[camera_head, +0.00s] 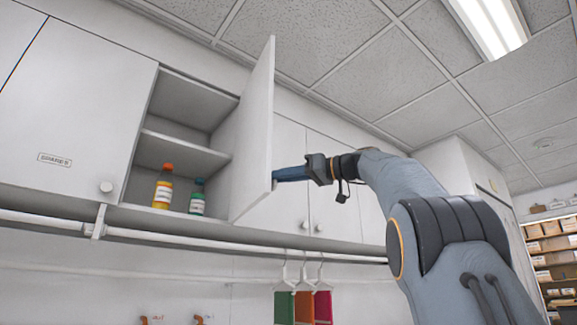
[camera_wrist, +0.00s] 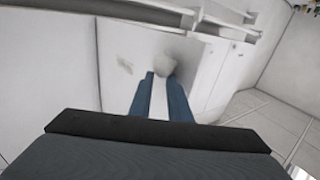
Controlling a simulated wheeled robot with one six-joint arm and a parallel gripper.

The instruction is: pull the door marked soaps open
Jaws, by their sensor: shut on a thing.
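The open cabinet door (camera_head: 252,140) stands swung well out from the wall cabinet, hinged on the right of its opening. Its inner side faces left in the head view. My gripper (camera_head: 277,175) is at the outer side of this door, near its free edge. In the wrist view, the blue fingers (camera_wrist: 163,80) are shut on a pale round knob (camera_wrist: 165,64) on the door face (camera_wrist: 140,45). The knob is hidden in the head view. A small label (camera_wrist: 124,64) beside it is too blurred to read.
Inside the cabinet, an orange-capped bottle (camera_head: 162,190) and a green bottle (camera_head: 197,198) stand on the bottom shelf. A shut door marked SPARES (camera_head: 75,110) is at left. A white rail (camera_head: 200,237) runs below, with coloured items (camera_head: 304,307) on hangers.

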